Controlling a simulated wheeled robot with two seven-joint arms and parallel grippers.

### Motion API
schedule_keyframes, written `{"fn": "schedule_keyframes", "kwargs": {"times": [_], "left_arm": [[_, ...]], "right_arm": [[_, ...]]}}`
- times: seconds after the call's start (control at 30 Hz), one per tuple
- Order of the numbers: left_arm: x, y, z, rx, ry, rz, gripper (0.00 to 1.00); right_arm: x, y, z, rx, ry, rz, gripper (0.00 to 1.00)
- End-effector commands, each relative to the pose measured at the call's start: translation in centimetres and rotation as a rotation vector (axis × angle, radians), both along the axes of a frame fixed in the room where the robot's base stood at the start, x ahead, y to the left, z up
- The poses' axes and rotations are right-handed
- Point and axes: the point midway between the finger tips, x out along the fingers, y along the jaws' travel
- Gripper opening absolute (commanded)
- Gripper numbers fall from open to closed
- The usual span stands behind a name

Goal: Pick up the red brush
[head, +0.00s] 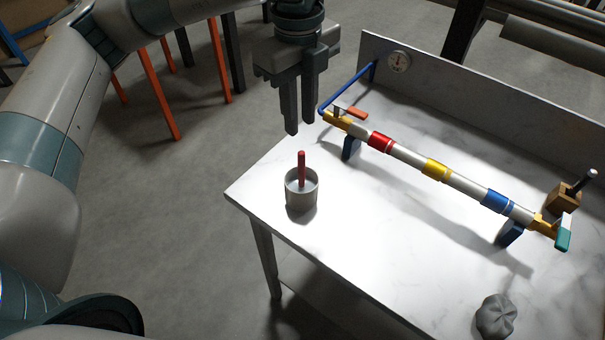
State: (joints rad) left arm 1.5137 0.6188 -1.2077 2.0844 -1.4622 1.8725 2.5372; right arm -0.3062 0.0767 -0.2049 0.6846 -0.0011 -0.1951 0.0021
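The red brush (301,168) stands upright in a small grey cup (301,196) near the left corner of the marble-topped table. Only its red handle shows; its lower end is hidden inside the cup. My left gripper (300,122) points down above the brush, apart from it. Its two fingers are spread with a gap between them and nothing is held. My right gripper is not in view.
A white pipe (410,157) with red, yellow and blue bands lies on blue supports across the table (370,235). A gauge (398,61) sits by the back panel. A wooden block (563,197) and a crumpled grey cloth (496,317) are at right.

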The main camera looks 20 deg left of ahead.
Motion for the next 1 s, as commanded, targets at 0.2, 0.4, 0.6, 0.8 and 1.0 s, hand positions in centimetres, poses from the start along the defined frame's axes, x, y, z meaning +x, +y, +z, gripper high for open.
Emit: {"fn": "schedule_keyframes", "kwargs": {"times": [0.2, 0.4, 0.6, 0.8, 1.0], "left_arm": [[0.0, 0.0, -0.4, 0.0, 0.001, -0.001, 0.22], [0.0, 0.0, -2.0, 0.0, 0.004, -0.001, 0.22], [0.0, -0.1, -5.3, -0.001, 0.006, 0.0, 0.22], [0.0, -0.1, -8.9, -0.001, 0.005, 0.0, 0.22], [0.1, -0.1, -11.5, -0.002, 0.003, -0.001, 0.22]], "right_arm": [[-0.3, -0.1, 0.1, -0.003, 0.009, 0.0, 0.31], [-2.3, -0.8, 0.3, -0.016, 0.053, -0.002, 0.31], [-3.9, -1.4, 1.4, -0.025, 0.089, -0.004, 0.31], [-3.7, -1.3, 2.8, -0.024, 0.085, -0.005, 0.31], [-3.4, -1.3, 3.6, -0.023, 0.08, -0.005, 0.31]]}}
